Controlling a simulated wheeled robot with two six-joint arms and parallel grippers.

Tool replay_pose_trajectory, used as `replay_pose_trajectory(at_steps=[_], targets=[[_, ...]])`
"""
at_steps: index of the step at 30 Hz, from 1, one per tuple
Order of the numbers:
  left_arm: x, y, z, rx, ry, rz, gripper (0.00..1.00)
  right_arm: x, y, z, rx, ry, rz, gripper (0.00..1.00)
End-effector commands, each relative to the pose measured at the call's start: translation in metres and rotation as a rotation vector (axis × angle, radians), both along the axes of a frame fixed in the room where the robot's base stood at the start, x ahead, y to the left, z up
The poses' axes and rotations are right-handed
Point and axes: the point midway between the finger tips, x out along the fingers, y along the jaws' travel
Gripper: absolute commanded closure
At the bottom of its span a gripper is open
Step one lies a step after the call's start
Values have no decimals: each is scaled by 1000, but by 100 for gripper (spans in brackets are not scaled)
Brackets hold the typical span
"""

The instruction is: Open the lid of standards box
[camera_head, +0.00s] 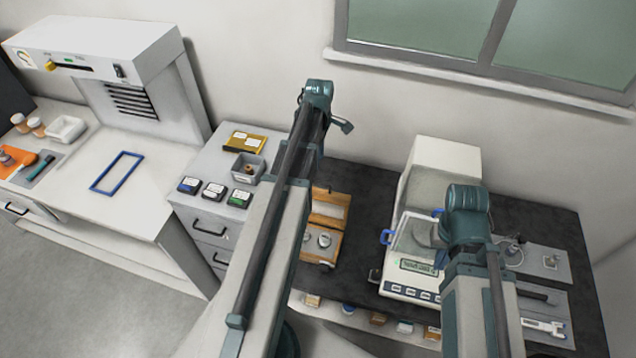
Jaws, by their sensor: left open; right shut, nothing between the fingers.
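The standards box (319,260) is a small wooden case on the dark tabletop, partly hidden behind my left arm. Its lid (328,208) stands raised at the back, with its pale inner face showing. Two round metal pieces sit in the box's front part. My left gripper (343,126) is beyond and above the box, small and partly hidden behind its own arm, apart from the lid. My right gripper (426,236) is in front of the balance, partly covered by its arm; nothing shows in it.
A white balance (407,280) with blue handles stands right of the box. A grey drawer cabinet (190,205) left of it bears a yellow case (244,141), a grey bin (247,168) and small labelled boxes. Dark tabletop (365,210) lies clear between box and balance.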

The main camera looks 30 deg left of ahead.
Motion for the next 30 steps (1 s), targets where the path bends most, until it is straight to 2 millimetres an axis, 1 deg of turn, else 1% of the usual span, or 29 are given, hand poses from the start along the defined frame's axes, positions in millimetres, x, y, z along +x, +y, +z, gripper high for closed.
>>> replay_pose_trajectory(at_steps=[1, 12, 16, 21, 30], targets=[[0, 0, -15, 0, 0, 0, 56, 0, 0, -15, 0, 0, 1, 100], [-2, 0, -68, 0, 0, 0, 56, 1, 0, -68, 1, -3, -2, 100], [-3, -1, -84, 0, 0, 0, 56, 1, 0, -84, 0, -3, 0, 100], [-3, -1, -94, 0, 0, 0, 56, 1, 0, -94, 0, -3, 3, 100], [-3, -1, -93, 0, 0, 0, 56, 1, 0, -93, -1, -3, 4, 100]])
